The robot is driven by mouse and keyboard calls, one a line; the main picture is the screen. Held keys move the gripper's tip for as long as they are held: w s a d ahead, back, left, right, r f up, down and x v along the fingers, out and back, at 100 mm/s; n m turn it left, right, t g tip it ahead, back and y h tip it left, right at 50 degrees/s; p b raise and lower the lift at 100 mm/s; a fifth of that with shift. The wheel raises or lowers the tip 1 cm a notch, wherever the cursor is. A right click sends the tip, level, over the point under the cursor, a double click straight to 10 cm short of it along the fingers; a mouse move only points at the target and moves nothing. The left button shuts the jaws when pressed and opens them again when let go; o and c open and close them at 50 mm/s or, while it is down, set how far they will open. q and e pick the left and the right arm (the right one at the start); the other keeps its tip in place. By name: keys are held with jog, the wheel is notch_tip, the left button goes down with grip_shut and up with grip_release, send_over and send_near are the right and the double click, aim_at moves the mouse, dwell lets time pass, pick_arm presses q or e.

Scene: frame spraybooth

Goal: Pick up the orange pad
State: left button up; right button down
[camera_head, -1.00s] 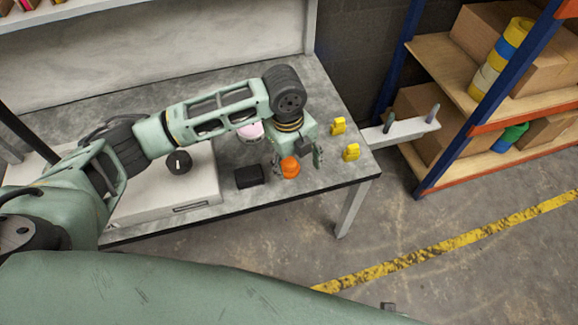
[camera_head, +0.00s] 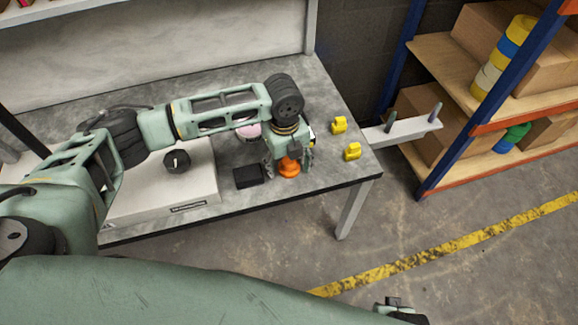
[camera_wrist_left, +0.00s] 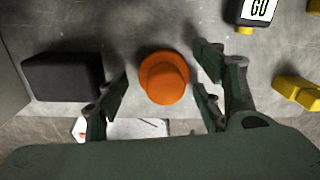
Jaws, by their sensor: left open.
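The orange pad (camera_head: 288,167) is a round, stepped knob-like piece on the grey table near its front edge. In the left wrist view the orange pad (camera_wrist_left: 164,78) lies between the spread fingers, with a gap on both sides. My left gripper (camera_head: 288,158) is open and points down over the pad, partly hiding it in the head view. Its fingers also show in the left wrist view (camera_wrist_left: 162,88). I cannot tell the exact height of the fingertips above the table.
A black block (camera_head: 248,176) stands just left of the pad. Two yellow pieces (camera_head: 352,152) lie to the right. A white box with a black knob (camera_head: 177,161) is farther left. A pink-topped item (camera_head: 249,132) is behind the gripper. The table's front edge is close.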

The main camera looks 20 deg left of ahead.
aim_at(287, 161)
pick_arm(q)
jog(key=shift+c, duration=0.5)
jog(key=c, duration=1.1)
